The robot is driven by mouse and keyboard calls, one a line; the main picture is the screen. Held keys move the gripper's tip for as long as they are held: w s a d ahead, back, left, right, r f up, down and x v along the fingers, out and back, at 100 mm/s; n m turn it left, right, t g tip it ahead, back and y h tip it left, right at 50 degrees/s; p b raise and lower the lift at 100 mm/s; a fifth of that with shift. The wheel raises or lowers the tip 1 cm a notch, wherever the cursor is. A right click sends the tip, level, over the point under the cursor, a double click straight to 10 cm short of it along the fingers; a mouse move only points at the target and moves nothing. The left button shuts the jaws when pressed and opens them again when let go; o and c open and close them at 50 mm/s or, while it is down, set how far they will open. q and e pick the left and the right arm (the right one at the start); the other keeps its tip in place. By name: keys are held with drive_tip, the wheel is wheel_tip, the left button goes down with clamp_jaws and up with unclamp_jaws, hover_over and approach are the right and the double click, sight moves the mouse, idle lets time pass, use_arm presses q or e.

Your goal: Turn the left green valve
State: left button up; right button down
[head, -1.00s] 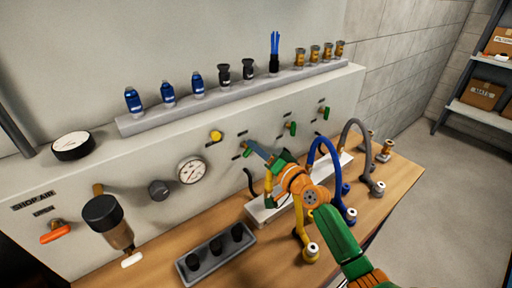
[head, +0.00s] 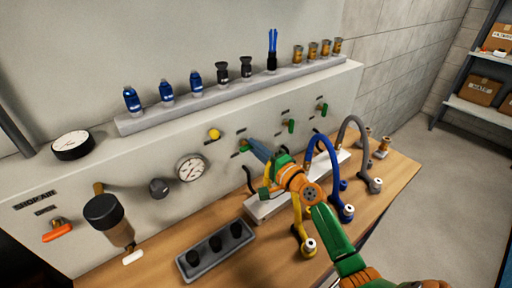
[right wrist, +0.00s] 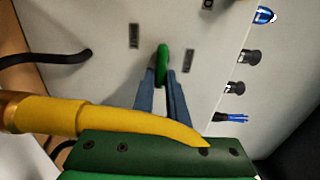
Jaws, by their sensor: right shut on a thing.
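The left green valve (head: 243,146) sits on the pale panel. Its green handle (right wrist: 162,58) also shows in the right wrist view, between the fingertips. My right gripper (head: 251,143) reaches the panel from the right, and its blue-grey fingers (right wrist: 161,78) are shut on this handle. The fingers cover part of the valve in the head view, so its exact angle is hard to tell. The middle green valve (head: 291,125) and the right green valve (head: 322,109) are apart from the gripper. My left gripper is not in view.
A yellow hose (right wrist: 90,117) crosses close before the right wrist camera. A blue hose (head: 333,160) and a grey hose (head: 362,145) arch beside my right arm. A gauge (head: 191,167) and yellow knob (head: 214,134) are left of the valve. A grey tray (head: 216,268) lies below.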

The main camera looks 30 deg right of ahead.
idle(0.5)
drive_tip(key=c, duration=0.9)
unclamp_jaws()
drive_tip(key=shift+o, duration=0.2)
drive_tip(key=s, duration=0.7)
drive_tip(key=shift+d+b, duration=0.35)
drive_tip(key=shift+d, duration=0.1)
